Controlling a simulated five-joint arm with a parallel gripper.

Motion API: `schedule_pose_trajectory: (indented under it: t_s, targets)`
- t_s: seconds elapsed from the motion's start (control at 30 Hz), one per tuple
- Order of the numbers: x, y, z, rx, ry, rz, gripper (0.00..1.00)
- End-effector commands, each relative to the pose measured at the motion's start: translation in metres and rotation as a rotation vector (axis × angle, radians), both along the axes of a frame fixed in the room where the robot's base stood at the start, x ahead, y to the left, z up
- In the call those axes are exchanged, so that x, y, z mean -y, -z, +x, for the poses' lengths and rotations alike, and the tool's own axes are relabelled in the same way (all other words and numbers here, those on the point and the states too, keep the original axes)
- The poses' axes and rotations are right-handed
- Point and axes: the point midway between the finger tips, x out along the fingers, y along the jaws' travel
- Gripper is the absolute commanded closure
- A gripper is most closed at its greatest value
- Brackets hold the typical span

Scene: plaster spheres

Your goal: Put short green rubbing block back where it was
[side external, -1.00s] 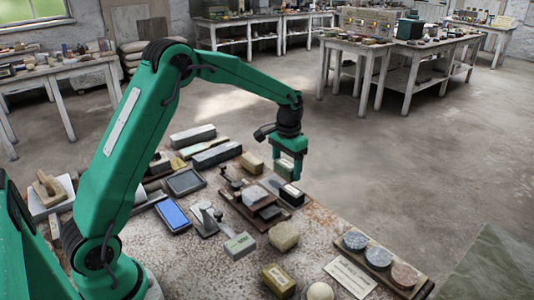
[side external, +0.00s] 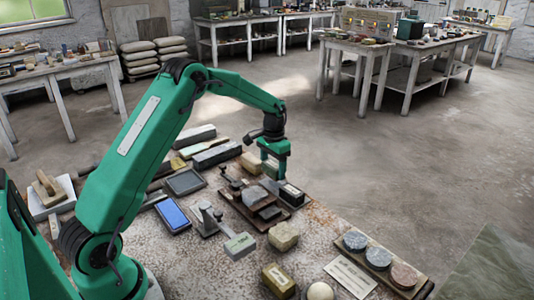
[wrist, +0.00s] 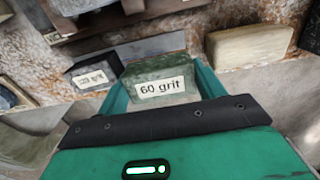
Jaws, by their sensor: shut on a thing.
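The short green block (wrist: 160,82), labelled "60 grit", is between the jaws of my gripper (wrist: 160,92) in the wrist view. The jaws are shut on its two ends, and its label faces the wrist camera. In the side view my gripper (side external: 272,160) points down at the far edge of the table, with the green block (side external: 269,171) small and partly hidden under it. I cannot tell whether the block touches the tabletop.
A tan block (side external: 250,162) sits just left of my gripper, and a dark labelled block (side external: 291,194) close to its right. A wooden tray with stones (side external: 240,208) lies in front. The tabletop (side external: 215,270) has bare room nearer the camera.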

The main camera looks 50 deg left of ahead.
Motion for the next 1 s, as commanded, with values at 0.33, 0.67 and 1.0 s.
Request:
schedule_pose_trajectory:
  t_s: [0.33, 0.67, 1.0]
  targets:
    - [0.000, 0.033, 0.000, 0.000, 0.000, 0.000, 0.57]
    - [0.000, 0.035, 0.000, 0.001, 0.000, 0.000, 0.57]
    - [0.000, 0.038, 0.000, 0.000, 0.000, 0.000, 0.23]
